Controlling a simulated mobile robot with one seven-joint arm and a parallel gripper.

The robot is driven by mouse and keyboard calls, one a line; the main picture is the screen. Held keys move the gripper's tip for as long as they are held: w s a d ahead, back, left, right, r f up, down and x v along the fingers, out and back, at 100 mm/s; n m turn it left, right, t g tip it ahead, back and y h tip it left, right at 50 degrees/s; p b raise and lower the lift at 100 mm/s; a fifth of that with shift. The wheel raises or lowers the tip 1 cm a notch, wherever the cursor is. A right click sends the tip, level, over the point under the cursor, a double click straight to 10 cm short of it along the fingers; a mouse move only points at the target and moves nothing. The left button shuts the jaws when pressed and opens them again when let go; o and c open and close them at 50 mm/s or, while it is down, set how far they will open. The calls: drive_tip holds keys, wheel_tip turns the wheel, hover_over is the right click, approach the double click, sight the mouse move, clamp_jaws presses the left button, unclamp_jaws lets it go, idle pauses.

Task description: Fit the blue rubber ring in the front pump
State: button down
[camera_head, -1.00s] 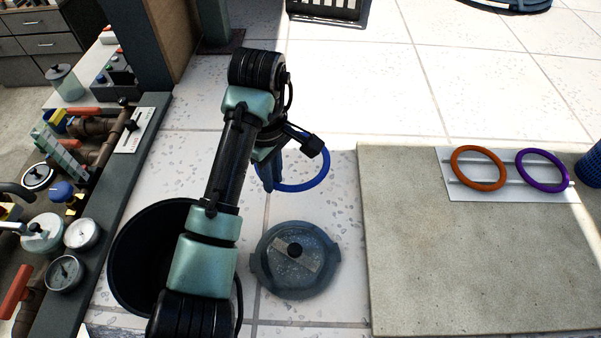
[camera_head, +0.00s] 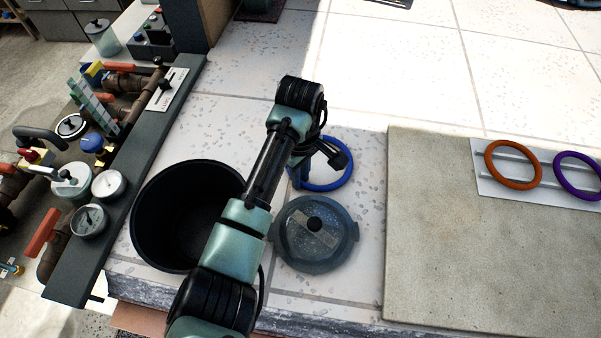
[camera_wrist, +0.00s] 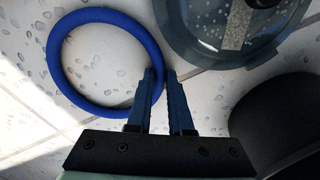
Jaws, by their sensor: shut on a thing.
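The blue rubber ring (camera_head: 340,183) is in my gripper (camera_head: 299,174), above the tiled top and just beyond the clear round lid (camera_head: 316,255). In the wrist view my gripper (camera_wrist: 160,74) has its blue fingers close together at the right side of the ring (camera_wrist: 54,68); the exact contact is hard to see. The lid, with a dark knob and a pale label strip, also shows at the top right of the wrist view (camera_wrist: 190,45). A black round open vessel (camera_head: 141,222) stands left of the lid; I cannot tell whether it is the front pump.
An orange ring (camera_head: 490,166) and a purple ring (camera_head: 558,166) lie on a white rack on the grey stone slab (camera_head: 430,230) at right. Pipes, gauges (camera_head: 108,184) and valve handles line the left side behind a dark ledge. Tiles beyond the ring are clear.

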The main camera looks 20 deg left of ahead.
drive_tip(key=shift+f, duration=0.1)
drive_tip(key=c, duration=0.8)
unclamp_jaws()
drive_tip(key=shift+r+p, duration=1.1)
drive_tip(key=shift+r, duration=5.1)
